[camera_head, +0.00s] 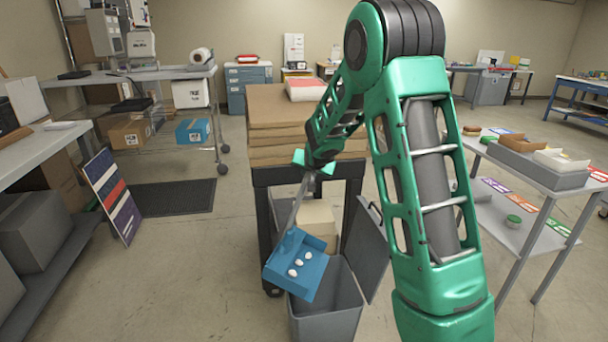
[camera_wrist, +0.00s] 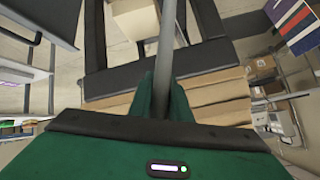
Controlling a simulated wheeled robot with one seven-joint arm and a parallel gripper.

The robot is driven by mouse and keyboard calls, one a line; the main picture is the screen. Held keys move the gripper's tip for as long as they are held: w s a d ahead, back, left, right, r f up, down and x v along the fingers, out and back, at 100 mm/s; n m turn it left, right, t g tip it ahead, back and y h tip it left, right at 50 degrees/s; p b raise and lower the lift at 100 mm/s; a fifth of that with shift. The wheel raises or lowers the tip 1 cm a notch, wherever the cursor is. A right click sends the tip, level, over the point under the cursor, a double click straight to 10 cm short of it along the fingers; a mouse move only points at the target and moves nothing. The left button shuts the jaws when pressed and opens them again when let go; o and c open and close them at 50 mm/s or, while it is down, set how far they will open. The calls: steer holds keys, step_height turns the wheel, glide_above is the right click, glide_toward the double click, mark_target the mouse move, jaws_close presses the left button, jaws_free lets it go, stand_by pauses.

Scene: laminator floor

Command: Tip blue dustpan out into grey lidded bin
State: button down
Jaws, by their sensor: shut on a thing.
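The blue dustpan (camera_head: 312,275) hangs tilted over the grey lidded bin (camera_head: 318,322) in the head view. Several small white pieces (camera_head: 298,262) lie on its blue pan. My gripper (camera_head: 308,168) is above it, shut on the dustpan's grey handle (camera_head: 299,200). The handle also shows in the wrist view (camera_wrist: 167,45), running up from between the green fingers (camera_wrist: 158,95). The bin is open, with its lid (camera_head: 366,245) raised on the right side. The pan hides part of the bin's mouth, and the blue pan is not seen in the wrist view.
A dark cart (camera_head: 262,205) with stacked brown boards (camera_head: 265,120) stands right behind the bin. A grey table (camera_head: 540,165) with trays is at the right. A shelf bench (camera_head: 40,150) is at the left. Floor is free left of the bin.

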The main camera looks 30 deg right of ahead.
steer(key=shift+s+d+r+t, duration=0.15)
steer(key=shift+s+d+r, duration=0.05)
steer(key=shift+s+d, duration=0.4)
steer(key=shift+s+d+r+t, duration=0.15)
steer(key=shift+s+d, duration=0.4)
steer(key=shift+m+t+y, duration=0.4)
steer(key=shift+s+d+r, duration=0.1)
steer(key=shift+s+d, duration=1.7)
steer(key=shift+s, duration=0.15)
steer(key=w+a+n+g+h, duration=0.1)
steer(key=w+a, duration=0.5)
steer(key=w, duration=0.1)
steer(key=shift+a+r+g, duration=0.2)
steer(key=shift+a+g, duration=0.1)
steer(key=shift+w+a, duration=0.1)
steer(key=w+a+f+g+h, duration=0.1)
steer(key=w+a, duration=0.5)
steer(key=shift+w+f+n, duration=0.2)
steer(key=shift+w+n, duration=0.15)
steer(key=shift+n, duration=0.05)
stand_by(0.3)
steer(key=shift+a, duration=0.1)
